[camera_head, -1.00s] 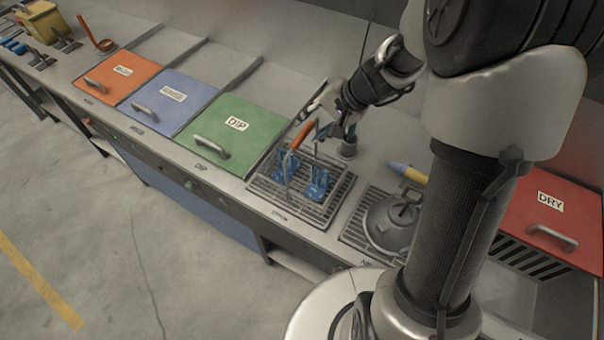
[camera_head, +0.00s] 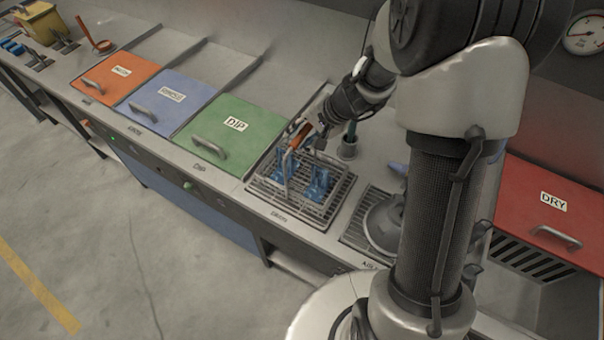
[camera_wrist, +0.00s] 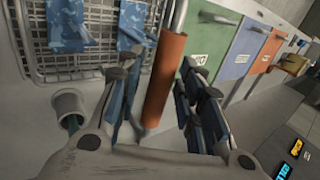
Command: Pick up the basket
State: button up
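The wire basket (camera_head: 329,203) sits on a grated section of the counter, right of the green DIP lid, with blue parts (camera_head: 318,183) inside. Its raised handle has an orange grip (camera_head: 293,139). In the wrist view the orange grip (camera_wrist: 164,80) stands between the two fingers of my gripper (camera_wrist: 160,98), with gaps on both sides. My gripper (camera_head: 303,138) is open around the grip. Part of the basket's wire wall (camera_wrist: 80,55) and blue parts (camera_wrist: 80,22) show at the upper left of the wrist view.
Orange, blue and green (camera_head: 230,134) lidded sections lie left of the basket. A small cup (camera_head: 348,148) stands behind it. A grey domed object (camera_head: 383,225) sits on another grate to the right. A red DRY lid (camera_head: 552,212) is farther right.

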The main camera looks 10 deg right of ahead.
grip_shut()
jog(key=shift+r, duration=0.1)
dwell(0.5)
